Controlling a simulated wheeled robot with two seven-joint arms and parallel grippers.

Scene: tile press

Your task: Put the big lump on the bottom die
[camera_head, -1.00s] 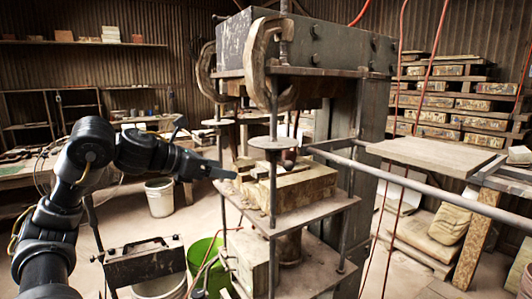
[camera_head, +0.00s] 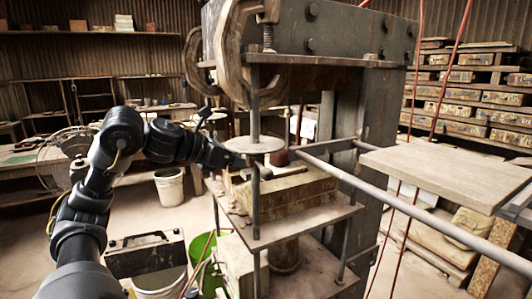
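The bottom die (camera_head: 290,194) appears to be the thick tan block on the press's lower plate. A pale flat piece (camera_head: 285,171) lies on its top, and a dark reddish rounded piece (camera_head: 281,158) shows just behind the round disc. I cannot tell whether either is the big lump. My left gripper (camera_head: 258,168) reaches in from the left at the die's near left side, by the front press rod. It is seen edge-on and partly hidden, so its opening and any held thing are unclear. My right gripper is out of view.
A long grey bar (camera_head: 420,215) crosses the right side, below a wooden board (camera_head: 450,177). A green bucket (camera_head: 203,250) and a black box (camera_head: 145,254) stand at lower left.

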